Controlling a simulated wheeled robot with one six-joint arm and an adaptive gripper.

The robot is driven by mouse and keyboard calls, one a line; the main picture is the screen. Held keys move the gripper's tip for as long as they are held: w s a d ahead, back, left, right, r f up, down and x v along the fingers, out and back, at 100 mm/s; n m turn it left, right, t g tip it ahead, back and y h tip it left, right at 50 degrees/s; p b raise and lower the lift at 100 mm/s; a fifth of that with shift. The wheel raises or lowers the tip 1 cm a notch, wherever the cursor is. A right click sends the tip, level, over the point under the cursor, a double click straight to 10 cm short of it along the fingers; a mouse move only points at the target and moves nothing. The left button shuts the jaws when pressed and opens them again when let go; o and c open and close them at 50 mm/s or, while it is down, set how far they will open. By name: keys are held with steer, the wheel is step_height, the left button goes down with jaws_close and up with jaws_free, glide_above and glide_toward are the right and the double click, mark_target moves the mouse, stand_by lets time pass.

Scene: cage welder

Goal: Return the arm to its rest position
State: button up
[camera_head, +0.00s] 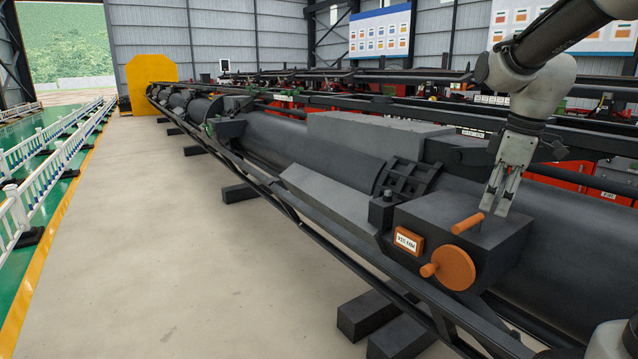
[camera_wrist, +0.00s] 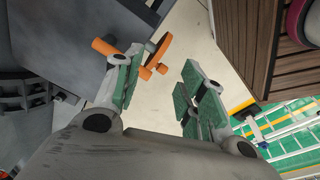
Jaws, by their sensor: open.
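My arm reaches in from the upper right in the head view and bends down at the wrist. An orange lever handle (camera_head: 467,223) shows near the fingers. In the wrist view my gripper (camera_wrist: 157,92) has its green-padded fingers apart with nothing between them. The orange handwheel (camera_wrist: 158,52) and the orange handle (camera_wrist: 104,47) show beyond the fingers. I cannot tell from these views how far the fingers are from the box.
The long dark machine (camera_head: 300,140) runs from the right toward the yellow panel (camera_head: 150,75) at the back. Dark support blocks (camera_head: 368,314) stick out at its foot. The concrete floor (camera_head: 170,230) to the left is clear, up to white railings (camera_head: 20,205).

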steer(key=s+m+t, duration=0.3)
steer(key=s+m, duration=0.7)
steer(key=s, duration=0.7)
steer(key=shift+s+a+f+m+h, duration=0.2)
steer(key=shift+f+m+h, duration=0.1)
steer(key=shift+h, duration=0.1)
